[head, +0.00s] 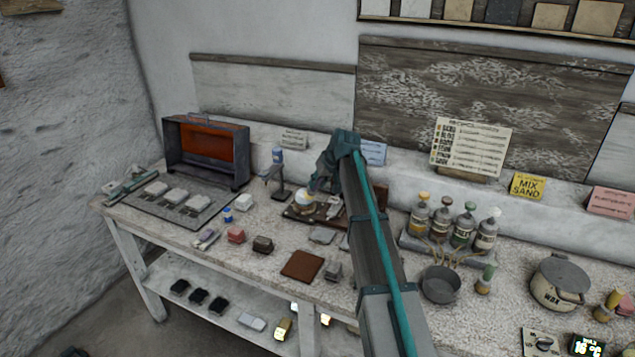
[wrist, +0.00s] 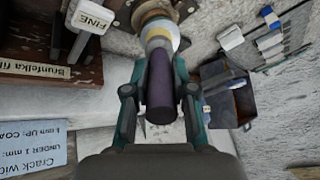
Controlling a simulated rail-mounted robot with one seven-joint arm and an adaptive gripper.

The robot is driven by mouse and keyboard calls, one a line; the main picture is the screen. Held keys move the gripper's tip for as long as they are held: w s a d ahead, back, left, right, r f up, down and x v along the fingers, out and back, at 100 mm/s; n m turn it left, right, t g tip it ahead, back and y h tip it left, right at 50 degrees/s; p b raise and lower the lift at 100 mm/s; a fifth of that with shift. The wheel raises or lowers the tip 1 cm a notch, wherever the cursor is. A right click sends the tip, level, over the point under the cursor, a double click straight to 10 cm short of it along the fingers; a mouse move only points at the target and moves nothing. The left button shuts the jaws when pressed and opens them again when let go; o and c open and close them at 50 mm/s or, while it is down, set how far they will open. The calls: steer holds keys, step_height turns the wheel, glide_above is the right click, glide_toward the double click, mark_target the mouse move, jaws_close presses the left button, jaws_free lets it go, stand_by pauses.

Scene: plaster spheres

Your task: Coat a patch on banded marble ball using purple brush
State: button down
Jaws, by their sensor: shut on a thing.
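My gripper (wrist: 160,92) is shut on the purple brush (wrist: 160,82), with one teal finger on each side of its thick handle. The brush's far end points at the banded ball (wrist: 157,32), which shows pale, with a yellowish band, in the wrist view. The brush end overlaps the ball there, and I cannot tell whether the bristles touch it. In the head view the ball (head: 304,201) sits on a dark board at the middle of the bench, just below my gripper (head: 322,182). The brush is not clear in that view, and any coated patch is too small to tell.
A heater box with an orange front (head: 205,150) stands at the back left. A white block marked FINE (wrist: 92,17) is close by in the wrist view. Bottles (head: 453,225), a dark pan (head: 440,284) and a wax pot (head: 560,284) stand to the right.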

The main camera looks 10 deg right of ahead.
steer(key=shift+w+a+r+p, duration=0.15)
steer(key=shift+w+a+r, duration=0.1)
steer(key=shift+a, duration=0.35)
steer(key=shift+w+a+r+p, duration=0.15)
steer(key=shift+w+a+r, duration=0.05)
steer(key=shift+a, duration=0.4)
steer(key=shift+s, duration=0.1)
steer(key=shift+s+d+r+p, duration=0.3)
steer(key=shift+s+d+r, duration=0.05)
steer(key=shift+s+d, duration=0.2)
